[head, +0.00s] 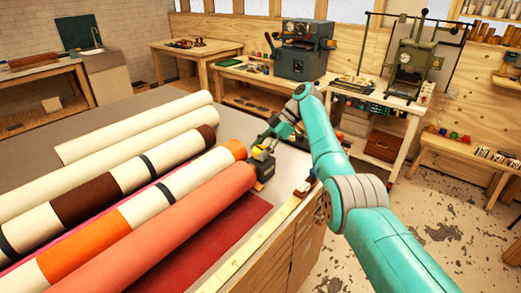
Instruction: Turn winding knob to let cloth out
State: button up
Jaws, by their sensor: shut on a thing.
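My gripper (262,149) is at the right end of the rolls and is shut on a small winding knob, which the fingers mostly hide. A dark green block with a yellow part (265,168) sits right below the fingers, beside the end of the coral roll (165,238). Dark red cloth (225,238) lies flat on the table in front of the coral roll. Behind it lie an orange and cream banded roll (120,217), a brown and cream roll (95,192) and cream rolls (140,130).
The table (85,118) has a wooden front edge with a yellow strip (262,240) and a small dark item (305,187) on it. Benches with a grey machine (303,50) and a green press (412,62) stand behind. The floor at right is open.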

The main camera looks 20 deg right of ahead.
aim_at(261, 149)
jog(key=shift+s+f, duration=0.1)
jog(key=shift+f, duration=0.1)
jog(key=o, duration=1.1)
jog(key=shift+o, duration=0.3)
jog(key=shift+r, duration=0.1)
jog(key=v, duration=0.6)
jog(key=shift+v, duration=0.75)
